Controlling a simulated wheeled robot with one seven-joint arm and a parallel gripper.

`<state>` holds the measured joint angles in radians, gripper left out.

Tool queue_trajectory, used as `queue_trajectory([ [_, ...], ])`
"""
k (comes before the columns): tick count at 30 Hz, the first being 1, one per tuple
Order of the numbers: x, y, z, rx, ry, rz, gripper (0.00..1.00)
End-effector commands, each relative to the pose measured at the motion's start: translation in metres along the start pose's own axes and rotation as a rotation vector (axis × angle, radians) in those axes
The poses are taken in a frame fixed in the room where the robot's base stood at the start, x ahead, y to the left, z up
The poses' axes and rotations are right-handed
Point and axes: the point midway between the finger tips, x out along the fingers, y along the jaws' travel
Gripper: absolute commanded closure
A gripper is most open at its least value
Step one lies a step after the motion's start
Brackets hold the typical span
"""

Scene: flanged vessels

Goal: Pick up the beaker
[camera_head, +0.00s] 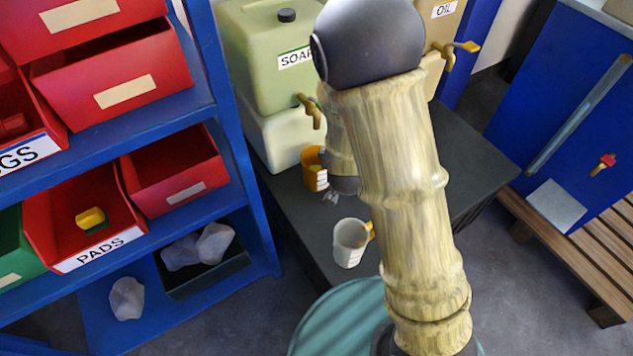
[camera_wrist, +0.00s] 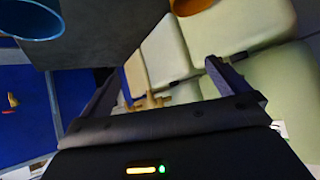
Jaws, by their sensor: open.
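A white beaker (camera_head: 349,243) with an orange handle stands on the dark table in the head view. An orange beaker (camera_head: 313,168) with a pale marked panel stands farther back, beside the soap container; its orange edge (camera_wrist: 190,5) shows at the top of the wrist view. My gripper (camera_head: 331,196) is between the two beakers in the head view, partly hidden by my arm. In the wrist view my gripper (camera_wrist: 163,66) has its fingers wide apart with nothing between them. A blue-rimmed round vessel (camera_wrist: 32,18) is cut off at the top left there; I cannot tell which one it is.
A green soap container (camera_head: 265,60) with a tap (camera_head: 310,111) stands behind, and an oil container (camera_head: 445,25) is at the back right. A blue shelf (camera_head: 245,150) with red bins is at left. The dark table (camera_head: 480,150) is bare on the right.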

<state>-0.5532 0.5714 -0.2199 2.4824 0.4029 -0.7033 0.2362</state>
Motion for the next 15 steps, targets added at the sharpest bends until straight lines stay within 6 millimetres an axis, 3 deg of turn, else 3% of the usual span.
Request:
queue_trajectory([
  [1, 0.023, -0.003, 0.023, -0.01, 0.036, 0.0, 0.0],
  [6, 0.061, -0.015, 0.053, -0.027, 0.191, -0.003, 0.0],
  [15, 0.106, -0.041, 0.104, -0.099, 0.485, -0.057, 0.0],
])
